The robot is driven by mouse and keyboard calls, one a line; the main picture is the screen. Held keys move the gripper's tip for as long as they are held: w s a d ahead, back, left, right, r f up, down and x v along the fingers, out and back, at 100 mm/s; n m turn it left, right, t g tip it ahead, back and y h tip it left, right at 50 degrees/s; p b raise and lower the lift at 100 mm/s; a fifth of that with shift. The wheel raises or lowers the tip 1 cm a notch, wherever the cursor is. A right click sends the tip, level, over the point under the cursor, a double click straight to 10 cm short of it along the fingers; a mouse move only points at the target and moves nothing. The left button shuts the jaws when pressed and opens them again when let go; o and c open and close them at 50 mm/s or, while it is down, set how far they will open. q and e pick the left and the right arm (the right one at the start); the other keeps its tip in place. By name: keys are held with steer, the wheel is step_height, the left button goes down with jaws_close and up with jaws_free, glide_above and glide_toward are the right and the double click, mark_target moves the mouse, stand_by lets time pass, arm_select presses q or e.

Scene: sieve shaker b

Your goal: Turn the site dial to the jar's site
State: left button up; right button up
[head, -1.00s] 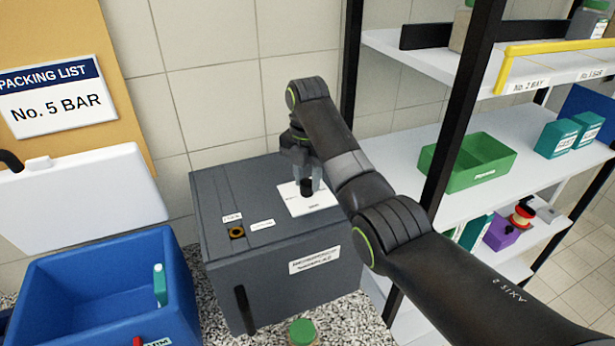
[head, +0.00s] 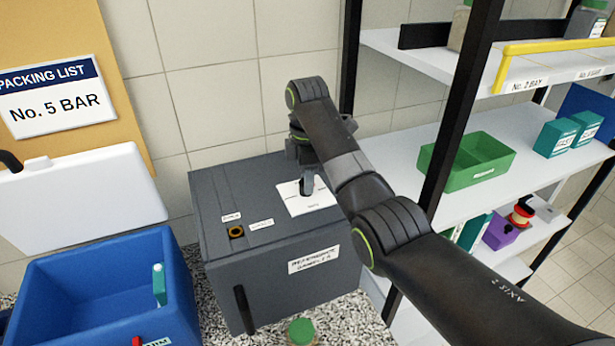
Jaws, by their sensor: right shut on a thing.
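The site dial is a small dark knob on a white square plate (head: 296,204) on top of a dark grey box (head: 215,200). My right gripper (head: 306,190) points down over the plate and is shut on the dial, which its fingers mostly hide. The dial's pointer and the plate's markings are too small or covered to read. A jar with a green lid (head: 302,331) stands on the speckled counter in front of the box, cut off by the lower edge. My left gripper is not in view.
A blue bin (head: 55,270) stands left of the box. A shelf rack with a black post (head: 455,120) is close on the right, holding a green tray (head: 495,172). A packing list sign (head: 62,100) reads "No. 5 BAR". The box has a black front handle (head: 244,308).

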steer(key=m, duration=0.5)
steer(key=shift+r+m, duration=0.15)
steer(key=shift+m, duration=0.15)
steer(key=m, duration=1)
steer(key=shift+a+m, duration=0.1)
steer(key=shift+m, duration=0.3)
steer(key=m, duration=0.5)
steer(key=shift+r, duration=0.1)
steer(key=m, duration=0.6)
steer(key=shift+a, duration=0.1)
steer(key=m, duration=0.9)
steer(key=shift+w+m, duration=0.1)
steer(key=shift+m, duration=2.8)
